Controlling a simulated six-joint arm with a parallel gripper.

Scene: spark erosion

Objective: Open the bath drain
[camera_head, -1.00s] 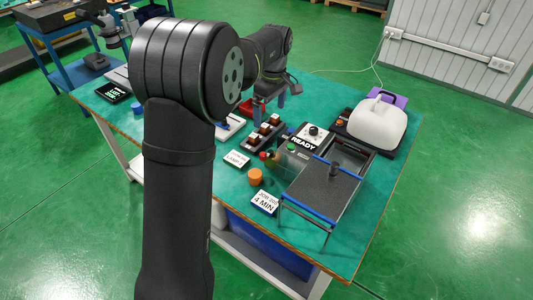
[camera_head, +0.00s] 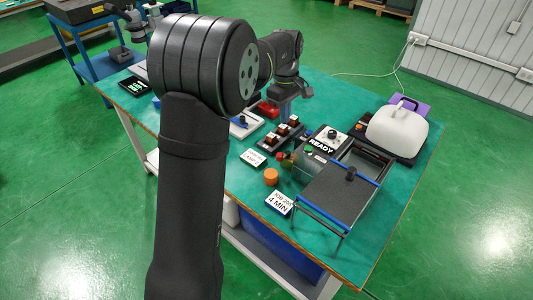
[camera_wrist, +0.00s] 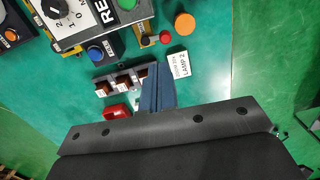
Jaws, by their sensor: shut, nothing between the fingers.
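The bath is a dark tank with blue edging (camera_head: 365,222) on the right half of the green bench, joined to a READY control box (camera_head: 322,146). A small red knob (camera_head: 281,157) sits at its left side. It also shows in the wrist view (camera_wrist: 165,37), beside a small dark fitting (camera_wrist: 145,40). I cannot tell for sure which part works the drain. My gripper (camera_wrist: 158,76) is shut and empty, its blue fingers together above the bench near a row of blocks. In the head view my gripper (camera_head: 286,108) is partly hidden.
A rack of brown-and-white blocks (camera_head: 280,133), a red part (camera_wrist: 117,111), an orange cap (camera_head: 271,177), a LAMP 2 card (camera_wrist: 179,65) and a 4 MIN card (camera_head: 279,202) stand around the bath. Bare bench shows to the right.

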